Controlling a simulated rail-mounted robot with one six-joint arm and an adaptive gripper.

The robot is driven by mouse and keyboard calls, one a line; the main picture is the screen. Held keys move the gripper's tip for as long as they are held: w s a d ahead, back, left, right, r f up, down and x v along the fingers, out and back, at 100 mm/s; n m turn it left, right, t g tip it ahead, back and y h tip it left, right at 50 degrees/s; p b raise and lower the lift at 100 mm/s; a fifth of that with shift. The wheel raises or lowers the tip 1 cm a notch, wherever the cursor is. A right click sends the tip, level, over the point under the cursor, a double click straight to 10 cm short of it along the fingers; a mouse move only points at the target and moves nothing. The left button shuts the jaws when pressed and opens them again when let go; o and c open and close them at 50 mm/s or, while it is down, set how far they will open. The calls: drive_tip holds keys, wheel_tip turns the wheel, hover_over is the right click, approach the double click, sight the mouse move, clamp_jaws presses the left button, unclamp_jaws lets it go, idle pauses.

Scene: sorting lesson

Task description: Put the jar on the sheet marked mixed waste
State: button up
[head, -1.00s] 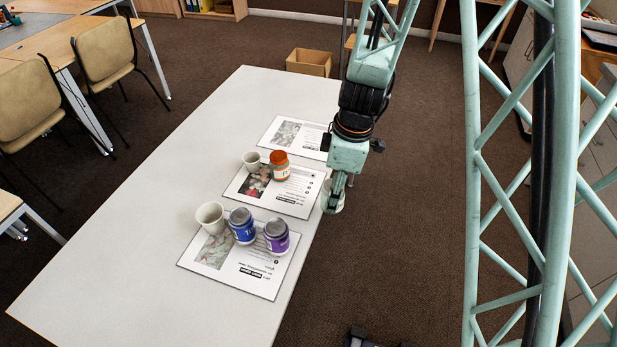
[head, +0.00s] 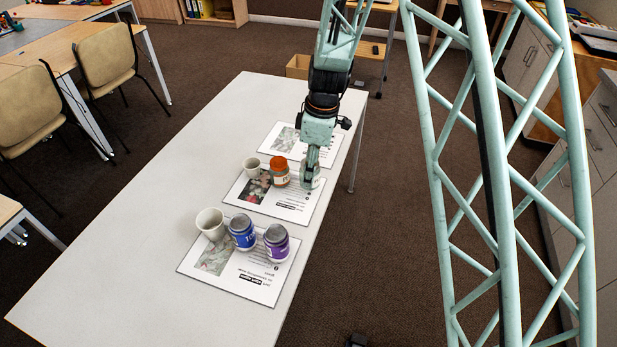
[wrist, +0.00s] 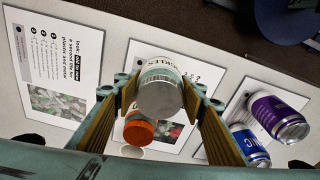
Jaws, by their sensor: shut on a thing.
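My gripper (head: 311,180) is shut on a pale jar with a grey end. The jar shows between the fingers in the wrist view (wrist: 159,92); in the head view it is mostly hidden behind the fingers. It appears over the right end of the middle sheet (head: 298,208), beside an orange-lidded jar (head: 280,172); its height above the sheet is hard to tell. I cannot read which sheet says mixed waste.
A smaller white cup (head: 251,167) stands at the left of the middle sheet. The white table (head: 130,250) is clear on its left side and front. Chairs (head: 113,60) stand to the left, and a cardboard box (head: 298,66) is on the floor behind.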

drive_tip(key=shift+w+a, duration=0.25)
drive_tip(key=shift+w, duration=0.35)
drive_tip(key=shift+f, duration=0.15)
drive_tip(key=shift+f+b, duration=0.55)
drive_tip(key=shift+f, duration=1.1)
drive_tip(key=shift+f, duration=0.15)
drive_tip(key=o, duration=0.9)
drive_tip(key=shift+r, duration=0.2)
